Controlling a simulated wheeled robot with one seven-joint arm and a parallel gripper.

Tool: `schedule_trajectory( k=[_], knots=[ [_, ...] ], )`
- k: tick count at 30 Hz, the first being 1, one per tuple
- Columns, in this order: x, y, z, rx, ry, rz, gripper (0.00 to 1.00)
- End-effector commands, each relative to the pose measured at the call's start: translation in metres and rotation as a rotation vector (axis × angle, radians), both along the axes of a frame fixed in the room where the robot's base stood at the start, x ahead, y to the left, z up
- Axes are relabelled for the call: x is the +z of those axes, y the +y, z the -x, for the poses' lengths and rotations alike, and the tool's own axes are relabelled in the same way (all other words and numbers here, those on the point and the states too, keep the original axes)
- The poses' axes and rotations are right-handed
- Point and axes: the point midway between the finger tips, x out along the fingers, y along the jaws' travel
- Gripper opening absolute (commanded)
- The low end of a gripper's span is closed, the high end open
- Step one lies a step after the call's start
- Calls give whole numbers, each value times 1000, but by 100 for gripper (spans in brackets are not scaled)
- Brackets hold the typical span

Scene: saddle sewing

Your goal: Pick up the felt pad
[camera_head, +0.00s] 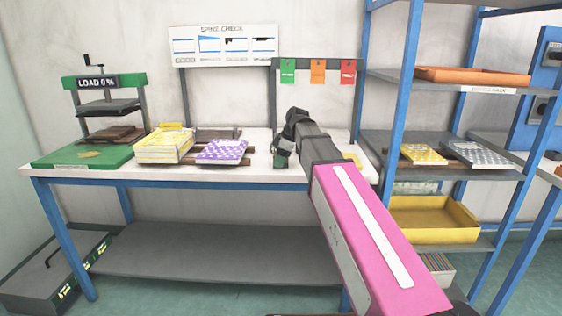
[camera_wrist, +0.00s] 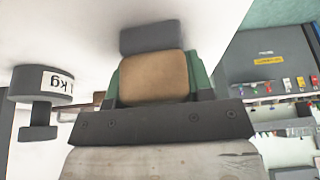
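My gripper (camera_head: 283,146) is at the end of my pink arm, low over the back of the white-topped table (camera_head: 110,172). In the wrist view, green finger parts (camera_wrist: 203,78) show around a tan block (camera_wrist: 153,77), with a dark grey piece (camera_wrist: 149,38) beyond it. I cannot tell whether the tan and grey pieces belong to the gripper or are held by it. The finger gap is not clear. I cannot pick out the felt pad with certainty in either view.
A grey kg weight (camera_wrist: 42,88) stands close beside the gripper. A yellow-patterned block (camera_head: 164,146), a purple-patterned one (camera_head: 222,151) and a press (camera_head: 108,108) stand left on the table. A blue-framed shelf (camera_head: 396,90) rises at the right. A tag rail (camera_head: 316,64) stands behind.

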Motion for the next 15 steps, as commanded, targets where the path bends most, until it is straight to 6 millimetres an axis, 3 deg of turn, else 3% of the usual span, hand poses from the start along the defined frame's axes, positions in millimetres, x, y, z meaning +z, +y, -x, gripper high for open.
schedule_trajectory(
  k=[15],
  knots=[
    [9,0,0,1,0,-1,22]
  ],
)
